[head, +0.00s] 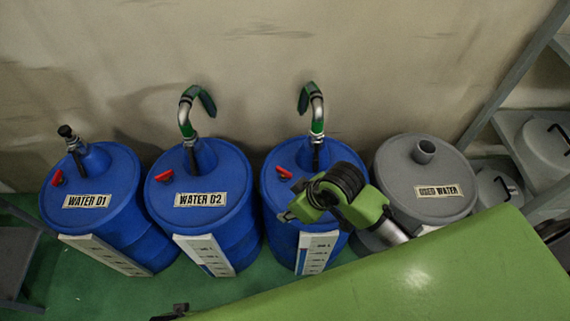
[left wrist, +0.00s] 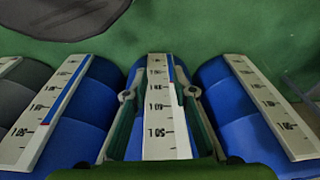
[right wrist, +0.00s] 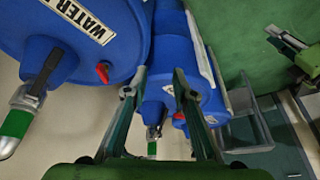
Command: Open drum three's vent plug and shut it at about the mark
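Drum three (head: 275,185) is the blue drum beside the grey one; its label is mostly hidden by my right arm. Its red vent plug (head: 284,172) stands on the lid and shows in the right wrist view (right wrist: 103,72); I cannot tell whether it is open. My right gripper (head: 287,216) is at the near edge of drum three's lid, open and empty, apart from the plug. Drum three's gauge (head: 318,248) shows in the left wrist view (left wrist: 55,105) with a blue column reaching close to a red mark. My left gripper (left wrist: 158,95) is open and empty, facing the drums' gauges.
Drums WATER D2 (head: 245,190) and WATER D1 (head: 122,175) stand to the left, each with a red plug. The grey USED WATER drum (head: 400,165) stands right. A hose (head: 316,110) rises from drum three's lid.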

